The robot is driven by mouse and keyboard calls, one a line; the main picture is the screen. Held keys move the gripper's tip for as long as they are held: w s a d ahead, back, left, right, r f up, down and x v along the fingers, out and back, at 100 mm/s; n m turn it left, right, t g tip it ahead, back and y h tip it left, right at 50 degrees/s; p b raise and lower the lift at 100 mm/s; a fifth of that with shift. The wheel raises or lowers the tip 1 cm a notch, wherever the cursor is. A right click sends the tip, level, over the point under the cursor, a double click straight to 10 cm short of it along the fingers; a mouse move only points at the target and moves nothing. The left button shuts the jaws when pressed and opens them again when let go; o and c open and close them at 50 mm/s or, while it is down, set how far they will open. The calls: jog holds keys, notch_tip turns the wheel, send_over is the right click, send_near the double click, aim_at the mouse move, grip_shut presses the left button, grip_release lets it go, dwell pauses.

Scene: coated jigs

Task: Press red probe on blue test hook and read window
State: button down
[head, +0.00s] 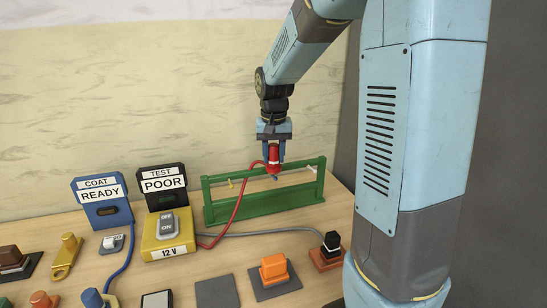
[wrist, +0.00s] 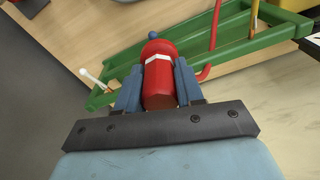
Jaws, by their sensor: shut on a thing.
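My gripper (head: 273,152) is shut on the red probe (head: 273,160), which points down over the green frame (head: 270,202). In the wrist view the probe (wrist: 159,85) sits between the two blue fingers (wrist: 158,88). A small blue ball (wrist: 153,35), apparently the blue test hook, shows at the probe's far end; I cannot tell whether they touch. In the head view a bluish bit (head: 275,178) shows just below the probe. The black TEST box (head: 162,199) shows POOR in its window (head: 164,182). A red cable (head: 235,211) runs from the probe toward the yellow box.
A yellow hook (head: 230,183) and a white hook (head: 311,170) are also on the frame. The blue COAT box (head: 101,213) shows READY. A yellow 12 V box (head: 167,240) stands in front. Several colored blocks, including an orange one (head: 274,267), line the near table.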

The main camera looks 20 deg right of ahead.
jog(key=shift+r, duration=3.05)
jog(key=shift+s, duration=0.1)
